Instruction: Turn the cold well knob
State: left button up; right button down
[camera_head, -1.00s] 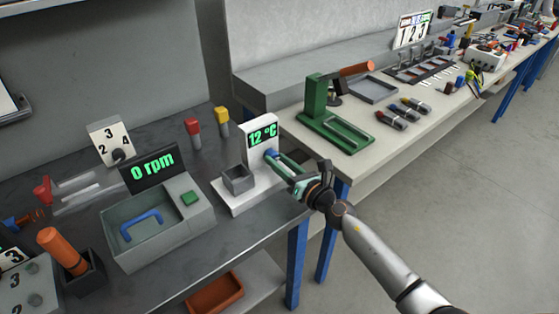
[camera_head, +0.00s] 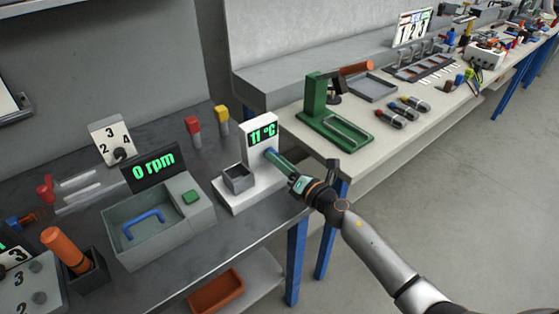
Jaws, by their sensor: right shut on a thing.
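The cold well (camera_head: 262,176) is a white unit with an upright panel, and its green display (camera_head: 262,133) reads 11 °C. A grey square cup (camera_head: 237,178) sits on its base. The blue cold well knob (camera_head: 270,153) is on the right part of the panel, mostly hidden by my fingers. My right gripper (camera_head: 275,158) reaches in from the right and is shut on the knob. My left gripper is not in view.
A grey box (camera_head: 118,243) with a blue handle and a 0 rpm display (camera_head: 153,167) stands to the left. Red (camera_head: 193,128) and yellow (camera_head: 222,118) topped pieces stand behind. A green press (camera_head: 318,112) stands on the light bench to the right.

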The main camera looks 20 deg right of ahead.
jog(key=c, duration=0.8)
grip_release()
jog(key=shift+c, duration=0.2)
jog(key=o, duration=0.4)
jog(key=v, duration=1.1)
jog(key=shift+s, duration=0.2)
jog(key=shift+s+d+b, duration=0.25)
jog(key=shift+s+b, duration=0.05)
jog(key=shift+s, duration=0.25)
